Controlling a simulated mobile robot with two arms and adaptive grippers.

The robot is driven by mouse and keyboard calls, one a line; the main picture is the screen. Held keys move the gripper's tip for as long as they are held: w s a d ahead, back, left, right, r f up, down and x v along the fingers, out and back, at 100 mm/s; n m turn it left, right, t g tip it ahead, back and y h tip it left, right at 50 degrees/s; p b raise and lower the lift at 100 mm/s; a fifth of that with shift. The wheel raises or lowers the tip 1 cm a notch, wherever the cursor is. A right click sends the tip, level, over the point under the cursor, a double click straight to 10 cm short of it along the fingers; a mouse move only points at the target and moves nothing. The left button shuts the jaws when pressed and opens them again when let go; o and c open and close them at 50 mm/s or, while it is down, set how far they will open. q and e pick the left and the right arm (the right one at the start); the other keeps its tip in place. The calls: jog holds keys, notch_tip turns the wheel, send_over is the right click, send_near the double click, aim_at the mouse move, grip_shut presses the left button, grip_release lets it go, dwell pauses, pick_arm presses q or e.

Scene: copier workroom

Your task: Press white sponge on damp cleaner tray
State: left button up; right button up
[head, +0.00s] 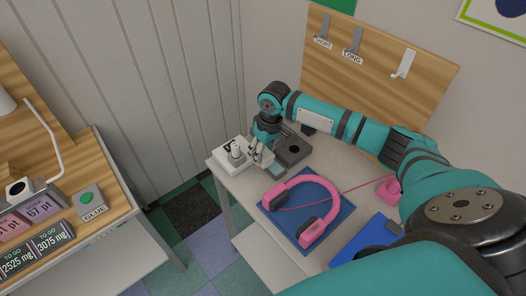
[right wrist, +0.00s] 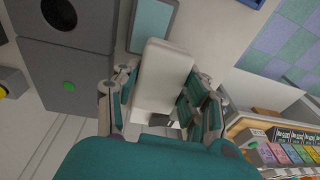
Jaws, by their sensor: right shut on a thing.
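My right gripper (head: 262,158) is low over the far-left corner of the white table. In the right wrist view, the right gripper (right wrist: 162,98) is shut on a white block, which looks like the white sponge (right wrist: 163,72). A light blue pad in a grey frame, likely the damp cleaner tray (right wrist: 153,24), lies just beyond the sponge's end, which overlaps its edge in the picture. I cannot tell whether they touch. In the head view the tray (head: 277,171) shows small beside the fingers, and the sponge is mostly hidden. My left gripper is not in view.
A dark grey unit (head: 294,150) with a round black opening stands right beside the gripper. A white holder (head: 235,152) stands to its left. Pink headphones (head: 305,205) lie on a blue mat (head: 340,212) nearer me. A hook board (head: 375,75) stands behind.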

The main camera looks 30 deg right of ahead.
jog(key=shift+f, duration=0.55)
dwell(0.5)
dwell(0.4)
notch_tip(320, 180, up, 7)
jog(key=p, duration=0.8)
jog(key=shift+r, duration=0.1)
jog(key=shift+a, duration=0.1)
dwell(0.4)
